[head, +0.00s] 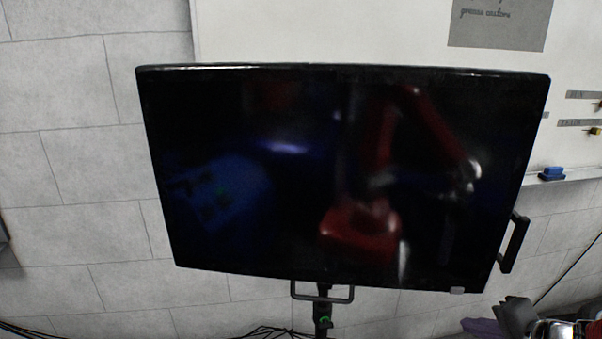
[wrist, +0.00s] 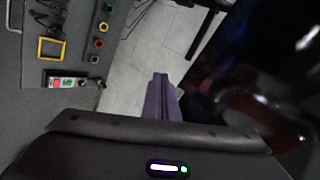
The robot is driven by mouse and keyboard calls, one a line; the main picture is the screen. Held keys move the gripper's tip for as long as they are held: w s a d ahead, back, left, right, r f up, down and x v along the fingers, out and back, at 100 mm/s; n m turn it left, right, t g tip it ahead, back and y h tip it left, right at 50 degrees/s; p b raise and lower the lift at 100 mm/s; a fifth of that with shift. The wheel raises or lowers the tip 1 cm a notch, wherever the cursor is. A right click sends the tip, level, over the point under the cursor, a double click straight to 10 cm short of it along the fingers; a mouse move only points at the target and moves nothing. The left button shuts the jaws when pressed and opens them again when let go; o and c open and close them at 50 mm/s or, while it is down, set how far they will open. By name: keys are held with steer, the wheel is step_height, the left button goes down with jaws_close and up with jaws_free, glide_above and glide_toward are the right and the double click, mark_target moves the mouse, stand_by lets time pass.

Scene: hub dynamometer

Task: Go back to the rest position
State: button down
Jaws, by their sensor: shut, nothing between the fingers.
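My gripper (wrist: 160,80) shows in the wrist view as two purple fingers pressed together, shut and empty. It points over the pale floor tiles (wrist: 145,50), between a grey panel with buttons on the left and a dark glossy screen on the right. In the head view, a purple part (head: 483,327) at the bottom right edge appears to belong to my gripper; its tips cannot be made out there.
A large black screen (head: 250,130) on a stand (head: 322,310) fills the head view, reflecting a red arm. A whiteboard (head: 330,30) hangs behind, with a blue eraser (head: 551,173). The wrist view shows the grey panel (wrist: 85,65) with a red-and-green switch (wrist: 66,83).

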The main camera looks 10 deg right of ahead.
steer(key=w+a+r+n+g+y, duration=0.1)
steer(key=w+a+r+n+y, duration=0.15)
steer(key=a, duration=0.65)
steer(key=s+a+r+n+g+h, duration=0.1)
steer(key=s+a+r+n+h, duration=0.1)
steer(key=s+a+n, duration=0.3)
steer(key=s+a+r+n+g+h, duration=0.2)
steer(key=s+a+n, duration=0.2)
steer(key=a, duration=0.8)
steer(key=shift+s+a+n, duration=0.15)
steer(key=shift+s+n, duration=0.2)
steer(key=shift+n, duration=0.9)
steer(key=shift+r, duration=0.1)
